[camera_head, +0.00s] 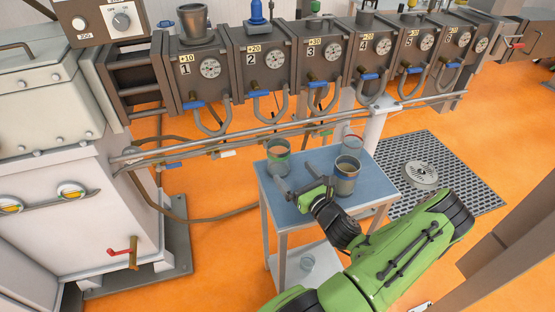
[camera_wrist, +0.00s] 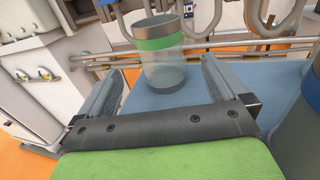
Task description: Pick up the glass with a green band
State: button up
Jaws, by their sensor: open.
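The glass with a green band (camera_head: 278,158) stands upright on the blue top of a small table, near its back left corner. It is clear below, with the green band near its rim, and in the wrist view the glass (camera_wrist: 162,70) stands ahead, between the lines of my two fingers. My gripper (camera_head: 299,181) is open and empty, low over the table. In the wrist view my gripper (camera_wrist: 160,88) points at the glass, its fingertips short of it or just beside it; the exact gap is hard to tell.
Another with a reddish rim (camera_head: 353,146) stands at the back right. A numbered machine (camera_head: 300,62) with pipes runs behind the table.

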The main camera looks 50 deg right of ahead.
aim_at(279, 155)
jog(key=x, duration=0.9)
jog(key=shift+w+d+r, duration=0.1)
jog(key=shift+w+r, duration=0.1)
jog(key=shift+w, duration=0.2)
jog(key=shift+s, duration=0.1)
jog(key=c, duration=1.1)
